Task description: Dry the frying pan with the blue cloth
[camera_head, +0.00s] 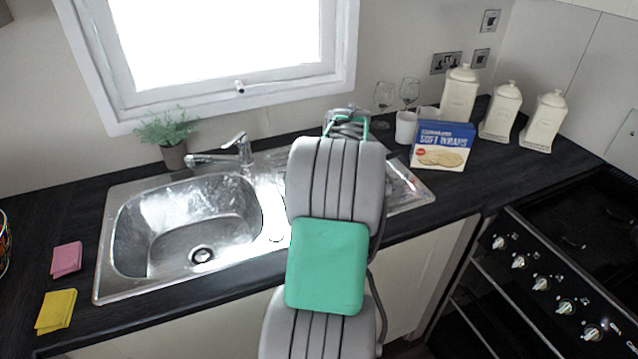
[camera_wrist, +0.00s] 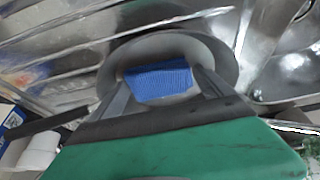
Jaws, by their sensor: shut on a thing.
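The grey frying pan (camera_wrist: 172,45) shows in the wrist view, lying on the ridged metal drainer. Its dark handle (camera_wrist: 45,126) points to the lower left. The blue cloth (camera_wrist: 160,84) is bunched between the two fingers of my gripper (camera_wrist: 163,88), over the inside of the pan. My gripper is shut on the cloth. I cannot tell whether the cloth touches the pan's surface. In the head view my own arm hides the pan and the cloth.
The sink bowl (camera_head: 188,225) is empty, left of my arm. A tap (camera_head: 236,150) stands behind it. A blue wraps box (camera_head: 442,146), white mug (camera_head: 405,127) and wine glasses (camera_head: 384,96) stand to the right. Pink (camera_head: 66,259) and yellow (camera_head: 56,311) cloths lie left.

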